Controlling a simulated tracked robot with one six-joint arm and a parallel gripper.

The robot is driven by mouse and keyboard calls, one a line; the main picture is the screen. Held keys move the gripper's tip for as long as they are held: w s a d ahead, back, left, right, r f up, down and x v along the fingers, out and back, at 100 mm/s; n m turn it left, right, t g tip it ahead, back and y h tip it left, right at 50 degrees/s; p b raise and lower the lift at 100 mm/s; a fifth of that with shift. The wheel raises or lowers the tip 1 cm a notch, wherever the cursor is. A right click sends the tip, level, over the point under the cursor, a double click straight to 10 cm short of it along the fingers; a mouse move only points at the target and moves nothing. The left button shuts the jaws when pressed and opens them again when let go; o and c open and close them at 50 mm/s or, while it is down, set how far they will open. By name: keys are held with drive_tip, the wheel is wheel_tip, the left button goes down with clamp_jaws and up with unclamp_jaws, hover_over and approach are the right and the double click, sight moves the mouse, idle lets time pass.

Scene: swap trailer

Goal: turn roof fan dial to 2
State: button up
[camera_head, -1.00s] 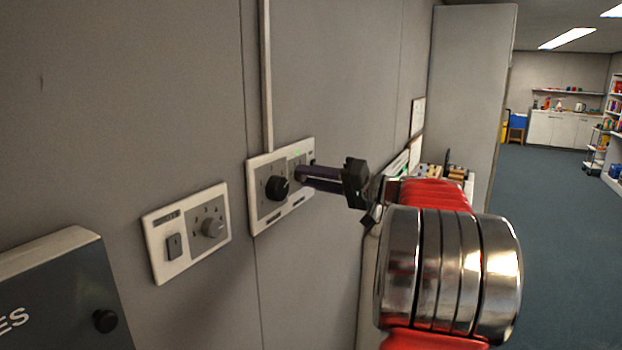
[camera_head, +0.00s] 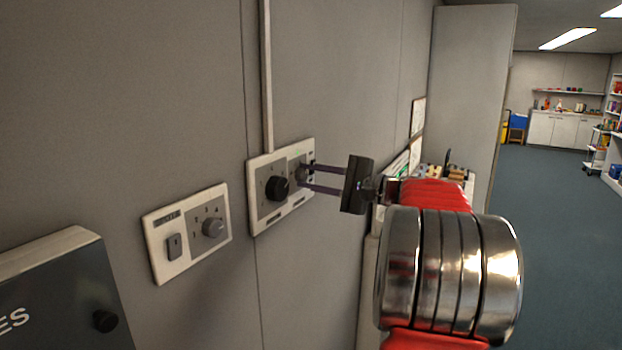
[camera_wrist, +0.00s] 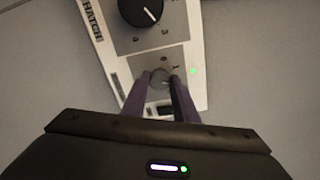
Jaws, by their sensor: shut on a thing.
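A small grey dial (camera_wrist: 160,78) sits on a white-framed wall plate (camera_head: 253,222), on the right half; I take it as the roof fan dial, but its label is not readable. My gripper (camera_head: 307,177) is shut on this dial, its two purple fingers on either side, as the wrist view also shows (camera_wrist: 161,85). In the head view the fingers lie one above the other and partly cover the dial (camera_head: 301,173). The dial's pointer is hidden, so its setting cannot be told. A green light (camera_wrist: 193,71) glows beside it.
A larger black knob (camera_head: 277,187) is on the same plate, near the word HATCH (camera_wrist: 91,20). A second plate (camera_head: 165,270) with a switch and grey dial (camera_head: 213,227) is to the left. A dark box (camera_head: 60,295) is at lower left. Open floor lies right.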

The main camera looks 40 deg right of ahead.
drive_tip(key=shift+d+f+m, duration=0.15)
drive_tip(key=shift+f+m, duration=0.05)
drive_tip(key=shift+m, duration=0.4)
drive_tip(key=o, duration=0.8)
drive_tip(key=shift+o, duration=1.3)
drive_tip(key=shift+r, duration=0.1)
drive_tip(key=v, duration=1.3)
drive_tip(key=shift+s, duration=0.4)
